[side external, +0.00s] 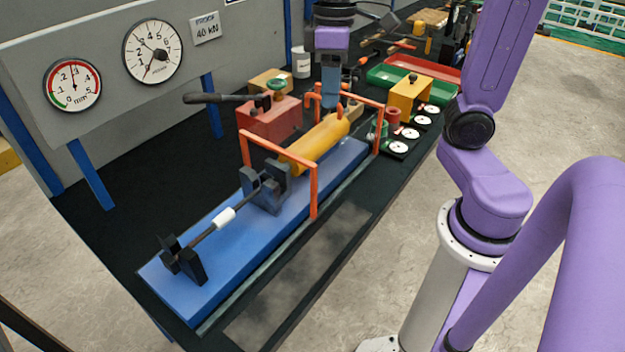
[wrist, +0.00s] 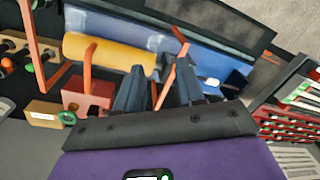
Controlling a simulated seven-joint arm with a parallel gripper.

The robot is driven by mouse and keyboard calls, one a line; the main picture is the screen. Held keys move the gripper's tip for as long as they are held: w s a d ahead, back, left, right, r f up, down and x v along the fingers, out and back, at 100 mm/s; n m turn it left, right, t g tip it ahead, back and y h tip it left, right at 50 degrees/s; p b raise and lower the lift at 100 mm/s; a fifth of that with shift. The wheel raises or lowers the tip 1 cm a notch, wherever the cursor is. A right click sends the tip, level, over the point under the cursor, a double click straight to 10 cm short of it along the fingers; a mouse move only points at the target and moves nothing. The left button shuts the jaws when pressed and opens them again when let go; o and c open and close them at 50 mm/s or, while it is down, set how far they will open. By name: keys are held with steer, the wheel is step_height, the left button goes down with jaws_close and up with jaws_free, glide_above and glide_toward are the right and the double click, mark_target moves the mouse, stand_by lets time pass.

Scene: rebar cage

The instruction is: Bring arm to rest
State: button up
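My gripper (side external: 330,100) hangs at the far end of the blue test bed (side external: 210,265), close behind the yellow cylinder (side external: 318,143). In the wrist view its two dark fingers (wrist: 160,70) stand apart, with no object clearly held between them. An orange bar (wrist: 172,72) shows between and beyond the fingers. It cannot be told whether they touch it. The yellow cylinder also shows in the wrist view (wrist: 108,53), left of the fingers. In the side view the fingertips are partly hidden behind orange parts.
Orange guard frames (side external: 314,195) rise from the bed. A red pump block with a black lever (side external: 270,118) stands left of the cylinder. Green and red trays (side external: 400,78), a yellow block (side external: 408,97) and several white-faced discs (side external: 398,147) lie to the right. Gauges (side external: 153,50) hang on the panel.

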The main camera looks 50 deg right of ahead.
steer(key=s+a+f+n, duration=0.2)
steer(key=s+f+n, duration=0.4)
steer(key=s, duration=0.9)
step_height(320, 180, down, 4)
steer(key=shift+s+r+n+t, duration=0.15)
steer(key=shift+n+t, duration=0.15)
